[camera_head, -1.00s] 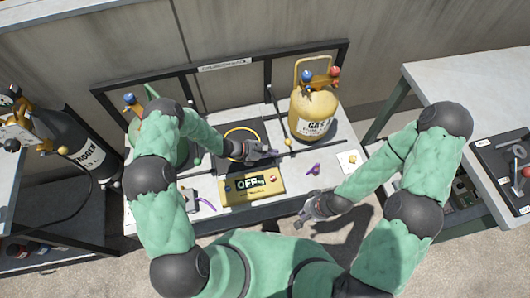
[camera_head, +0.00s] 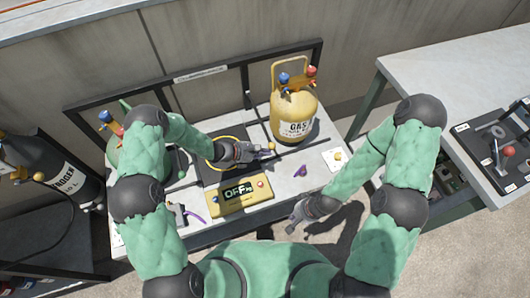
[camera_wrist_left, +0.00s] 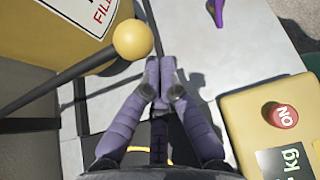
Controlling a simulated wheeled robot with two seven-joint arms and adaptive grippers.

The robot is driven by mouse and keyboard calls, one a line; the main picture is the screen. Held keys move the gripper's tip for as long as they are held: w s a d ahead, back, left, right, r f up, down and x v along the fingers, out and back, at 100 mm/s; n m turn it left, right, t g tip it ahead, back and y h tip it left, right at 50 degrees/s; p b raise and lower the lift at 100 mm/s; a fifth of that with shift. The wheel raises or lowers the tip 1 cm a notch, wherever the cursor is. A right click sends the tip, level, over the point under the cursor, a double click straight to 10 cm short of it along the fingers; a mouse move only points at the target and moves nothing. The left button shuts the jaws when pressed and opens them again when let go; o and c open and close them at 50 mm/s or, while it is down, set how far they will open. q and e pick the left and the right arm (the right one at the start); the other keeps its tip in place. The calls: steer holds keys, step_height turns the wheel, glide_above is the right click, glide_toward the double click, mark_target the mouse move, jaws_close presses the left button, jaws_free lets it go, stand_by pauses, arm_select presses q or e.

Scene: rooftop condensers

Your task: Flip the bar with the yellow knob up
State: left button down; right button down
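A yellow ball knob (camera_head: 271,147) sits beside my left fingertips in the head view. In the wrist view the knob (camera_wrist_left: 133,39) tops a dark bar (camera_wrist_left: 70,83) that runs down to the left, close by the yellow cylinder. My left gripper (camera_head: 262,153) also shows in the wrist view (camera_wrist_left: 160,64), its purple-grey fingers together and empty. The fingertips are just right of and below the knob there; I cannot tell if they touch it. My right gripper (camera_head: 294,222) hangs near the bench's front edge, away from the bar; its opening is unclear.
A yellow gas cylinder (camera_head: 293,112) stands behind the bar. A purple item (camera_head: 300,171) lies on the bench (camera_head: 320,166). A black nitrogen cylinder (camera_head: 60,172) stands at left.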

arm_select(q)
steer(key=w+a+r+n+g+h+p, duration=0.1)
steer(key=w+r+n+g+p, duration=0.1)
steer(key=r+p, duration=0.6)
steer(key=w+a+r+n+g+h+p, duration=0.1)
steer(key=w+r+n+g+p, duration=0.15)
steer(key=r, duration=0.95)
steer(key=w+a+r, duration=0.3)
steer(key=w+r, duration=0.3)
steer(key=w, duration=0.1)
steer(key=w+a+r+b, duration=0.1)
steer(key=w+a+r, duration=0.2)
steer(key=w+r, duration=0.3)
steer(key=shift+w+r+t, duration=0.2)
steer(key=shift+w+t, duration=0.15)
steer(key=shift+w, duration=0.7)
steer(key=shift+a, duration=0.15)
steer(key=v, duration=0.7)
steer(key=shift+a, duration=0.25)
